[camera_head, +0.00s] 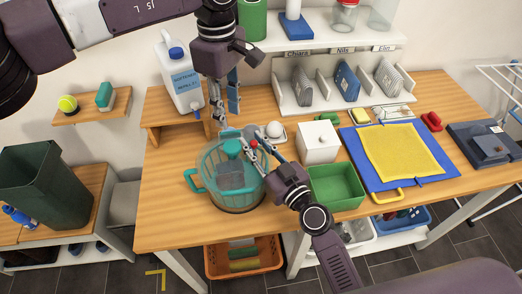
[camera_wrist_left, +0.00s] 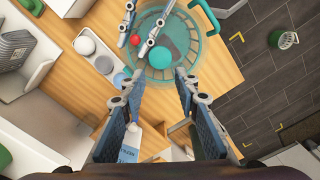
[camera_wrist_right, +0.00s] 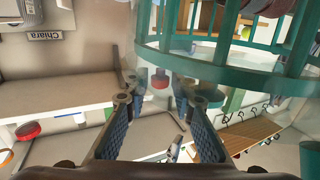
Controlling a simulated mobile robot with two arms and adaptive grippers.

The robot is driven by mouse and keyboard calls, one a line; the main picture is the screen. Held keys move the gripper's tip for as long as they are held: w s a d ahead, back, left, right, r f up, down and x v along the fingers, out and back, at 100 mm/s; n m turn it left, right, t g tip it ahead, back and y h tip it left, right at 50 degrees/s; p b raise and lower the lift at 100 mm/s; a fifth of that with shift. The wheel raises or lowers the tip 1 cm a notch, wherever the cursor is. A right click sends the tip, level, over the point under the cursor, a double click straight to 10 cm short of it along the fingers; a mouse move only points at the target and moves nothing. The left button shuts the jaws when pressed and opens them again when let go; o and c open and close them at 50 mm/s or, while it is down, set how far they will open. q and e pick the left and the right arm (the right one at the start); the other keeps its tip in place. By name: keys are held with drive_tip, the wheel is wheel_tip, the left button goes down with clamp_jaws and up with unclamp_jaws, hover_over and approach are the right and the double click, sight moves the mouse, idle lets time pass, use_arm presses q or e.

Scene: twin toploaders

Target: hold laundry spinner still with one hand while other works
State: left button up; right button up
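The laundry spinner (camera_head: 236,192) is a clear tub with a teal ribbed basket, a teal side handle and a teal domed knob; it stands on the wooden table. It also shows in the left wrist view (camera_wrist_left: 186,62). A small red knob (camera_head: 253,144) is at its upper right rim. My left gripper (camera_head: 226,116) is open and empty above the spinner's far side, pointing down. My right gripper (camera_head: 258,146) is at the rim with its fingers apart, either side of the red knob; the right wrist view also shows the knob (camera_wrist_right: 160,80) between the fingertips. Contact is unclear.
A softener bottle (camera_head: 181,75) stands on a raised shelf behind left. A white box (camera_head: 318,142) and a green bin (camera_head: 335,187) are right of the spinner. A yellow cloth (camera_head: 395,155) lies on a blue mat. Table left of the spinner is clear.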

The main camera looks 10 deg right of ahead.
drive_tip(key=shift+w, duration=0.15)
drive_tip(key=shift+c, duration=0.2)
clamp_jaws()
use_arm(q)
drive_tip(key=shift+c, duration=0.4)
